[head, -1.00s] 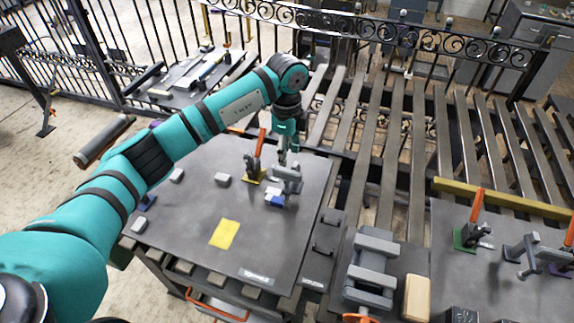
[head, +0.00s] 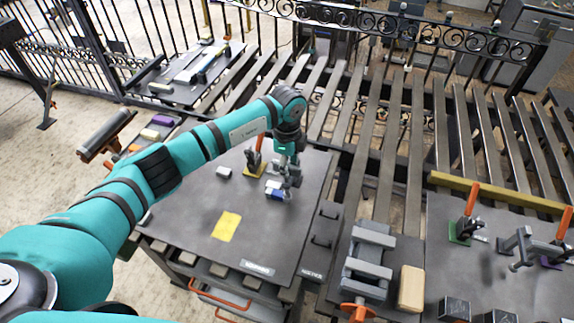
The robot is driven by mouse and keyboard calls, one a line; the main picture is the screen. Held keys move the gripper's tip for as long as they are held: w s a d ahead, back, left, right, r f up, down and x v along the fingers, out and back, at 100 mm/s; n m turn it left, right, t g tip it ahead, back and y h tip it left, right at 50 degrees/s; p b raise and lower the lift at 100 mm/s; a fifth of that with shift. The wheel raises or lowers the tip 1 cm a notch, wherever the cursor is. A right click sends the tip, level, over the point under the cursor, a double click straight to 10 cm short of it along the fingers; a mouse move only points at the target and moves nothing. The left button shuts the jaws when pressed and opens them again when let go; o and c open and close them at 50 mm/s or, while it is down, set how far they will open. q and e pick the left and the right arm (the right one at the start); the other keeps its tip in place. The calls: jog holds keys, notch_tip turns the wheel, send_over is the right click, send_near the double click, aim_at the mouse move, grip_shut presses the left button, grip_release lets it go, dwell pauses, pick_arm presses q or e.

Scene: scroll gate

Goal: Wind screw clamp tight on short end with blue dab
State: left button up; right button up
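My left arm reaches across the left work table, and its gripper (head: 290,166) points down at a grey screw clamp (head: 292,181). The gripper covers part of the clamp, and the picture is too small to show whether the fingers touch or close on it. Beside the clamp, on its left, is a small white and blue piece; the blue dab (head: 274,194) shows on its near side. Whether the clamp's jaws press on that piece cannot be told. My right gripper is not in view.
An orange-handled toggle clamp (head: 257,158) on a yellow base stands just left of the gripper. A yellow patch (head: 226,226) lies on the table. At right are a grey vise (head: 368,262), a wooden block (head: 411,289) and another grey clamp (head: 519,243).

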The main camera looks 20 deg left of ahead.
pick_arm(q)
grip_shut()
